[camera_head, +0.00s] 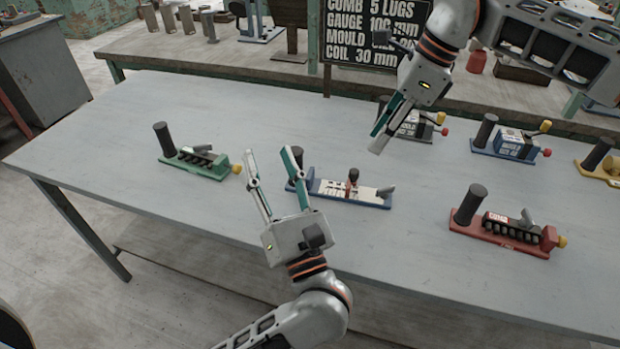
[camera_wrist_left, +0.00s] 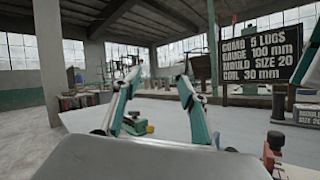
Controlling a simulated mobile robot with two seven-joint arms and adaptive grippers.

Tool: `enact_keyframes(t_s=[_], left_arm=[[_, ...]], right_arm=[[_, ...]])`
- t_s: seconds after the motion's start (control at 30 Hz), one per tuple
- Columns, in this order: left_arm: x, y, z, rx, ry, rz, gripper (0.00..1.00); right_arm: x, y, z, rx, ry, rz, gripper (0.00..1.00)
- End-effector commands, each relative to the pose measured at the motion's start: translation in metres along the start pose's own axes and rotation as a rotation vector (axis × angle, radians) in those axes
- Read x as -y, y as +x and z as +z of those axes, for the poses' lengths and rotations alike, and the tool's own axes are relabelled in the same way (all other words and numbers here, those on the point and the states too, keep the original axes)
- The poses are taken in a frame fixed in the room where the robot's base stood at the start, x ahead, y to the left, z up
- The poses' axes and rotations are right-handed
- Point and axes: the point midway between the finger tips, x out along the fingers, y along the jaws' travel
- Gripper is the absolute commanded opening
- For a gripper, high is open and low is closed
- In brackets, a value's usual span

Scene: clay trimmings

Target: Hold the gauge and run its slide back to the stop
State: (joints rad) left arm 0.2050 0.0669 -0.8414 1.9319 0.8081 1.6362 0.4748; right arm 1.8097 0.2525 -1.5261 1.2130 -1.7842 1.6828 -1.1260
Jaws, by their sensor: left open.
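The gauge (camera_head: 330,188) lies on the grey table, a blue base with a white marked scale. Its slide (camera_head: 352,184), reddish with a dark knob, stands about midway along it, and a grey lever is at the right end. A dark grip (camera_head: 292,184) at its left end is partly hidden by my left gripper's finger. My left gripper (camera_head: 268,151) is open and empty, its right finger overlapping the grip in view; contact cannot be told. The gauge shows partly in the left wrist view (camera_wrist_left: 293,172). My right gripper (camera_head: 375,144) is open and empty, above and beyond the gauge.
A green device (camera_head: 195,165) lies left, a red one (camera_head: 505,232) right. Blue (camera_head: 512,146), yellow (camera_head: 608,168) and another dark-gripped device (camera_head: 425,130) sit toward the back right. A black sign (camera_head: 375,35) reads "GAUGE 100 mm".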

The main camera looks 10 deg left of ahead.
Motion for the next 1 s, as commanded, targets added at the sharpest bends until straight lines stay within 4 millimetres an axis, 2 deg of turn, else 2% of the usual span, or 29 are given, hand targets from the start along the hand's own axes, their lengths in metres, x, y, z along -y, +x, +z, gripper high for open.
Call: enact_keyframes(t_s=[0.03,0.13,0.3,0.5,0.6,0.73,1.0], left_arm=[[0.007,0.003,0.009,0.037,0.074,0.004,0.42],[0.028,0.009,0.019,0.058,0.179,0.01,0.42],[0.062,0.005,-0.012,-0.149,-0.008,-0.023,0.42],[0.09,-0.011,-0.042,-0.356,-0.214,-0.033,0.42],[0.098,-0.017,-0.05,-0.412,-0.265,-0.031,0.42],[0.101,-0.012,-0.056,-0.431,-0.285,-0.03,0.42],[0.104,0.024,-0.071,-0.428,-0.282,-0.029,0.42]], right_arm=[[0.0,0.0,0.0,0.0,0.0,0.0,0.28],[0.0,0.0,0.0,0.0,0.0,0.0,0.28],[0.0,0.0,0.0,0.0,0.0,0.0,0.28],[0.0,0.0,0.0,0.0,0.0,0.0,0.28],[0.0,0.0,0.0,0.0,0.0,0.0,0.28],[0.0,0.0,0.0,0.0,0.0,0.0,0.28],[0.0,0.0,0.0,0.0,0.0,0.0,0.28]])
